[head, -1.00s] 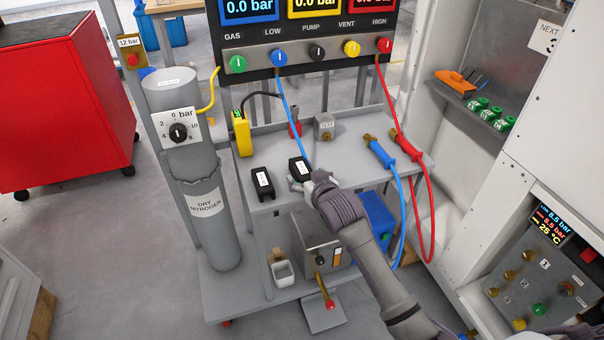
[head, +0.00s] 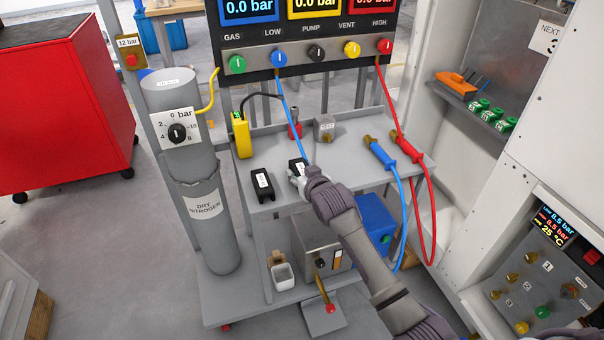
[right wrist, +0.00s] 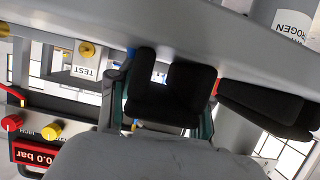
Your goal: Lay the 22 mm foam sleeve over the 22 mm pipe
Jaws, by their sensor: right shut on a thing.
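Two black foam sleeves with white labels are at the cart's upper shelf; the label sizes are too small to read. My right gripper (head: 297,178) is shut on the right-hand sleeve (head: 297,164), partly hiding it. In the right wrist view this sleeve (right wrist: 160,108) is between the fingers, its notched end showing. I cannot tell whether it still touches the shelf. The other sleeve (head: 262,185) lies to its left, and also shows in the right wrist view (right wrist: 262,108). I cannot make out a 22 mm pipe. My left gripper is not in view.
The grey cart shelf (head: 345,157) also carries a yellow device (head: 242,136), a TEST block (head: 324,127), and blue (head: 382,155) and red (head: 407,147) hose ends. Hoses hang close to my right arm. A nitrogen cylinder (head: 207,235) stands left; a white cabinet with a valve panel (head: 540,290) stands right.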

